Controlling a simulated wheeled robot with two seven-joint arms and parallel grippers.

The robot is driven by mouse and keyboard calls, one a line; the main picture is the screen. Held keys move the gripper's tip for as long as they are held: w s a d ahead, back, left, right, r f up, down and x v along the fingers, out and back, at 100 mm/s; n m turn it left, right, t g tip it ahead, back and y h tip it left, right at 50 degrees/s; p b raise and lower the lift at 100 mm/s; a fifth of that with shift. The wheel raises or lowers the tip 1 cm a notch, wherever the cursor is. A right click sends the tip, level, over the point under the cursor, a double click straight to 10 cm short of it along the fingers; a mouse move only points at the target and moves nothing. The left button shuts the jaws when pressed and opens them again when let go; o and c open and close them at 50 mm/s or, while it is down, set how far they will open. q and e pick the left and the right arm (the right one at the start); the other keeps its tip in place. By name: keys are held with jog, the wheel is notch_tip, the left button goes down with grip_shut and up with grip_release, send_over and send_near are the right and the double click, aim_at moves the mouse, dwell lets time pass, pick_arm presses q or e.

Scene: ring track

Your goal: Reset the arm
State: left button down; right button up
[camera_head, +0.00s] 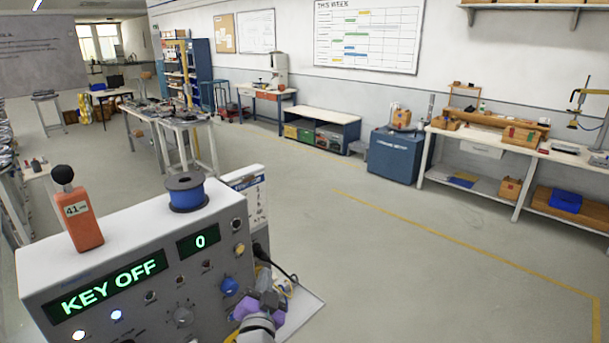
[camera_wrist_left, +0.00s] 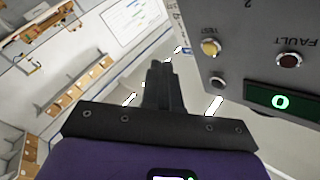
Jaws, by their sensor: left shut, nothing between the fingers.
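My left gripper (camera_head: 268,280) is low in the head view, just right of the grey control box (camera_head: 215,265) and close to its front panel. In the left wrist view its dark fingers (camera_wrist_left: 160,70) are together with nothing between them. In the head view a display (camera_head: 108,287) reads KEY OFF. My right gripper is not in view.
An orange device marked 41 (camera_head: 82,222) and a blue spool (camera_head: 185,193) stand on the box top. A white printed card (camera_head: 250,195) stands behind it. Open floor (camera_head: 420,260) lies to the right; benches and a blue cabinet (camera_head: 394,157) line the far wall.

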pick_arm(q)
jog(key=s+d+f+n+g+h+b, duration=0.1)
jog(key=s+f+g+b, duration=0.2)
jog(key=f, duration=1.3)
jog(key=s+f+n+g+h, duration=0.25)
jog(key=f+g, duration=0.35)
jog(key=f, duration=0.9)
pick_arm(e)
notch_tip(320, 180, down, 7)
jog(key=b, duration=0.3)
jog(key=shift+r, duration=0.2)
pick_arm(q)
jog(key=s+d+f+n+g+h, duration=0.1)
jog(key=s+f+g, duration=0.3)
jog(key=s+f, duration=0.5)
jog(key=s+d+f+n+g+h, duration=0.1)
jog(key=s+f+n+g, duration=0.3)
jog(key=s+f, duration=0.6)
jog(key=shift+s+d+f+g, duration=0.25)
jog(key=shift+s+d+g, duration=0.55)
jog(key=shift+s, duration=0.4)
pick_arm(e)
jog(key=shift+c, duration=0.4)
